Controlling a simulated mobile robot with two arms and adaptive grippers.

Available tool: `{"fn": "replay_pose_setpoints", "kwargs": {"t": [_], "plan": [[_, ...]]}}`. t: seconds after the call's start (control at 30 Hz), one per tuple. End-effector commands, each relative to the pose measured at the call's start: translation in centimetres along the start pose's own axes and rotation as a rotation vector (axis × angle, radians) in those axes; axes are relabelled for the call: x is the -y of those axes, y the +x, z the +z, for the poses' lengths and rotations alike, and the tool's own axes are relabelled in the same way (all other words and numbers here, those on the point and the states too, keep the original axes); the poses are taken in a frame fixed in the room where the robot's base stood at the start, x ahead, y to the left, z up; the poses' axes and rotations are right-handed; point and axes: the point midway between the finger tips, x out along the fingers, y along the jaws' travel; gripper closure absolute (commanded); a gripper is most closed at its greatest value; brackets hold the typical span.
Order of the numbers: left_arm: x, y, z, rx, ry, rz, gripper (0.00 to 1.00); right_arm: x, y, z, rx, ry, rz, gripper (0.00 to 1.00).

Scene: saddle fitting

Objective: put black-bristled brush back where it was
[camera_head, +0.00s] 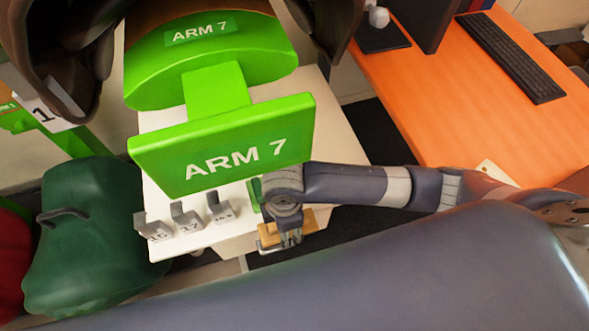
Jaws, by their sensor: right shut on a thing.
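My right gripper (290,239) reaches in from the right, beside the front right corner of the white table (222,235). It is shut on a brush with a tan wooden back (311,222). The gripper and wrist cover much of the brush. Its bristles are hidden, so I cannot tell their colour. I cannot tell whether the brush touches the table. My left gripper is not in view.
A green stand marked ARM 7 (225,150) rises over the table. Several small grey numbered pieces (187,219) stand along the table's front. A green bag (85,235) is at left. An orange desk (450,110) with a keyboard (510,57) is at right.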

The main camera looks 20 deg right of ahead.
Motion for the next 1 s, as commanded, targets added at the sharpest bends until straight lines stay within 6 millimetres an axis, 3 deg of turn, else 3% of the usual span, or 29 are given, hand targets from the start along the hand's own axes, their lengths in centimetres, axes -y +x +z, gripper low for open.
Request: {"fn": "replay_pose_setpoints", "kwargs": {"t": [0.13,0.37,0.5,0.8,1.0], "plan": [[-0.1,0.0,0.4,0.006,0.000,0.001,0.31,-2.9,0.3,1.6,0.004,0.007,0.003,0.78],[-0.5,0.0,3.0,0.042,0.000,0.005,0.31,-8.4,0.9,4.5,0.003,0.007,0.003,0.78],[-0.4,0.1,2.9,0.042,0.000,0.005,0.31,-11.1,1.2,5.9,0.001,0.004,0.002,0.78],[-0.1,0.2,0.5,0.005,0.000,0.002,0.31,-13.9,1.5,7.4,0.000,0.004,0.002,0.78],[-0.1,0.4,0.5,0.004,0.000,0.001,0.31,-13.6,4.6,7.3,0.001,0.001,-0.001,0.78]]}}
